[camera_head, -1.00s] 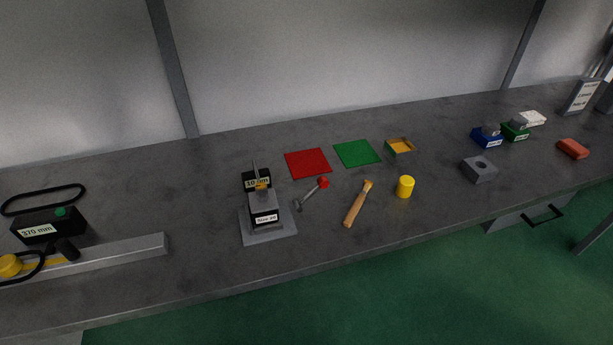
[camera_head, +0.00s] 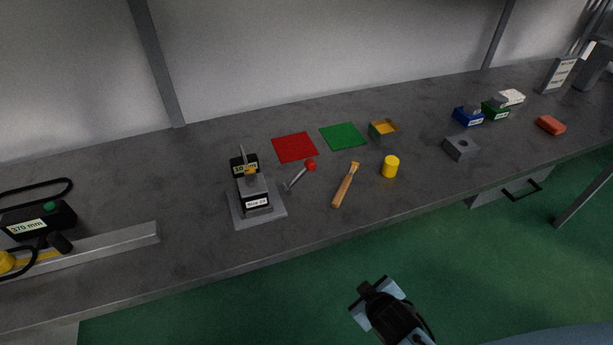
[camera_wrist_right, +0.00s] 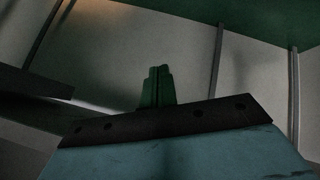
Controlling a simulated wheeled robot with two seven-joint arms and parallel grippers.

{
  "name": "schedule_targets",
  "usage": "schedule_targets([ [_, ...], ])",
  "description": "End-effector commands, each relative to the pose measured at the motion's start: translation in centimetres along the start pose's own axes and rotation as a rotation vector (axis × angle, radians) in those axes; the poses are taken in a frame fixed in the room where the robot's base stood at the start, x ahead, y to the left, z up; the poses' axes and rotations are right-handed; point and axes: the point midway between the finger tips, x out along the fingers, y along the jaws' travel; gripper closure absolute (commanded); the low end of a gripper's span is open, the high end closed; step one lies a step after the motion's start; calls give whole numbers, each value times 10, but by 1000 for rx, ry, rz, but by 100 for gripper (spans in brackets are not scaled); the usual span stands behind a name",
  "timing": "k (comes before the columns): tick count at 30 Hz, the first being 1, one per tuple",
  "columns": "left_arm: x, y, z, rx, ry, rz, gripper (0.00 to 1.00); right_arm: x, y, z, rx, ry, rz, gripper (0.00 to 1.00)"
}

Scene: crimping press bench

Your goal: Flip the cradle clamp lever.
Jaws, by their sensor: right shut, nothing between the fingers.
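A small lever with a red knob (camera_head: 310,165) stands tilted on the bench, just right of the press-like block (camera_head: 256,192) with a size label and grey base. At the far left, a long grey rail (camera_head: 110,243) carries a yellow part (camera_head: 8,262) and a black knob (camera_head: 60,242). I cannot tell for sure which part is the cradle clamp lever. My right arm end shows at the bottom of the head view, in front of the bench and away from everything on it. The right wrist view shows my right gripper (camera_wrist_right: 158,85) shut and empty. My left gripper is out of view.
A black box (camera_head: 38,220) labelled 370 mm sits behind the rail. Red (camera_head: 295,147) and green (camera_head: 343,136) mats, a wooden-handled tool (camera_head: 345,187) and a yellow cylinder (camera_head: 390,167) lie mid-bench. A grey block (camera_head: 461,148) and small bins stand right. The front edge is clear.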

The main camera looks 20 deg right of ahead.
Motion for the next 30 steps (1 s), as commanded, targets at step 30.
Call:
schedule_targets([
  [30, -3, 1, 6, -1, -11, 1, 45, -118, 65, -231, -688, 856, 475, 100],
])
